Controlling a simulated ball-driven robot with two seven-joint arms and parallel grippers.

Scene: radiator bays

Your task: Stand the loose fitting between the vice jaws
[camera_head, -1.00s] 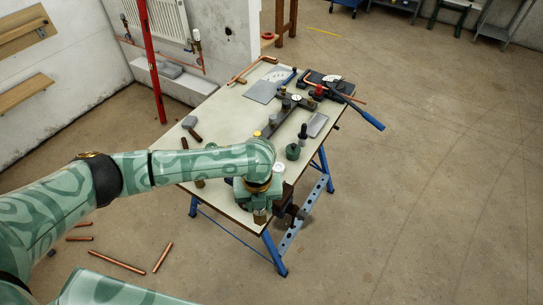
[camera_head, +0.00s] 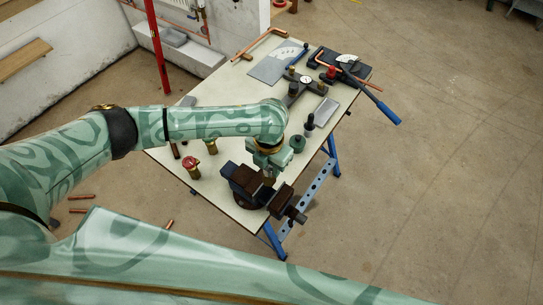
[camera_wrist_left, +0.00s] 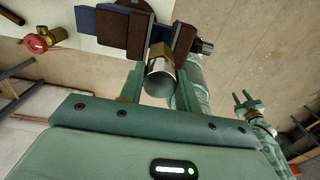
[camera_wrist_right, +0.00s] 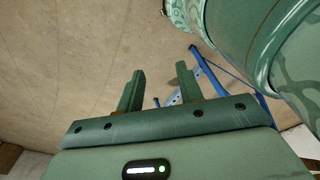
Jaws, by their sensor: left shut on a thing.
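The vice (camera_head: 243,183) has dark brown and blue-grey jaws and sits at the near corner of the workbench. My left gripper (camera_head: 268,166) is just above and behind it. It is shut on the loose fitting, a brass piece with a silvery round end (camera_wrist_left: 160,78). In the left wrist view the vice jaws (camera_wrist_left: 113,30) flank the fitting's brass part, which lines up with the gap. I cannot tell how deep it sits between them. My right gripper (camera_wrist_right: 160,78) is open and empty, over the floor; it also shows in the left wrist view (camera_wrist_left: 246,101).
A red-capped brass valve (camera_head: 191,165) and another brass valve (camera_head: 211,146) stand left of the vice. A pipe bender with a blue handle (camera_head: 380,107) is at the far right. Copper pipes (camera_head: 82,197) lie on the floor.

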